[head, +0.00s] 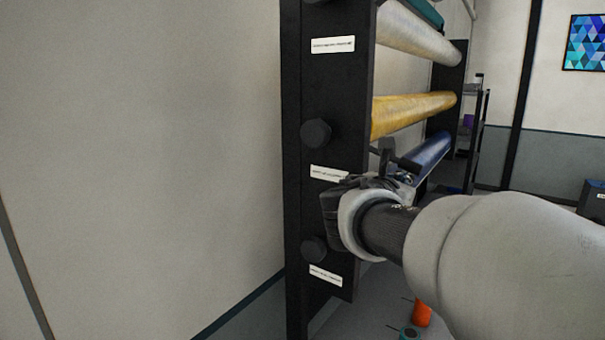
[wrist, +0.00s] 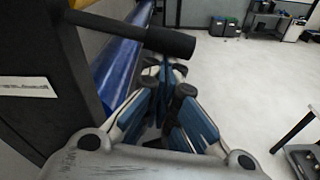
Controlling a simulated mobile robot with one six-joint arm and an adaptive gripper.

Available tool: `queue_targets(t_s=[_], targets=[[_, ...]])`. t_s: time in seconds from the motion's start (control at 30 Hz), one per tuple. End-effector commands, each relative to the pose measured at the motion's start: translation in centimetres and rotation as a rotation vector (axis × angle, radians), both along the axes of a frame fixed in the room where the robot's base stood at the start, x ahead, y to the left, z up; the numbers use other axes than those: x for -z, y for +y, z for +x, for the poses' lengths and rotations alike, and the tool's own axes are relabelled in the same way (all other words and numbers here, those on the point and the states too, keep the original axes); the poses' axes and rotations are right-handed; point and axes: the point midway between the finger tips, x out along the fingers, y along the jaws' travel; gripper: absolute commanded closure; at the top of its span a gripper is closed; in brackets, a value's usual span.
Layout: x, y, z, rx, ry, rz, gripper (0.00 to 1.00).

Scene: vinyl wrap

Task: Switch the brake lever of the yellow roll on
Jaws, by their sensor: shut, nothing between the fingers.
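The yellow roll (head: 413,112) lies across the black rack, above the blue roll (head: 433,150) and below a pale roll. A dark lever with a round black handle (head: 405,163) shows below the yellow roll's near end. In the wrist view a black cylindrical handle (wrist: 130,33) sticks out to the right from the rack's side panel, in front of the blue roll (wrist: 118,65). I cannot tell how far the lever is turned. My gripper (wrist: 174,80) is shut and empty, just below and beyond the handle in that picture. In the head view my wrist mostly hides the fingers.
The rack's black end panel (head: 333,100) carries round knobs and white labels close to my wrist. An orange object (head: 422,314) is on the floor below my arm.

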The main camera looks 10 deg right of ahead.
Motion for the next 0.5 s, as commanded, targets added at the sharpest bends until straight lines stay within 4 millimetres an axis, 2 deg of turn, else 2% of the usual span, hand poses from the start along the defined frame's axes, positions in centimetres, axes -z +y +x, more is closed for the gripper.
queue_targets(t_s=[0.03,0.37,0.5], targets=[[-1.3,-0.2,-0.2,0.001,0.03,-0.033,1.0],[-4.1,-1.0,-1.0,0.001,0.253,-0.256,1.0],[-5.3,-1.2,-1.2,0.001,0.262,-0.265,1.0]])
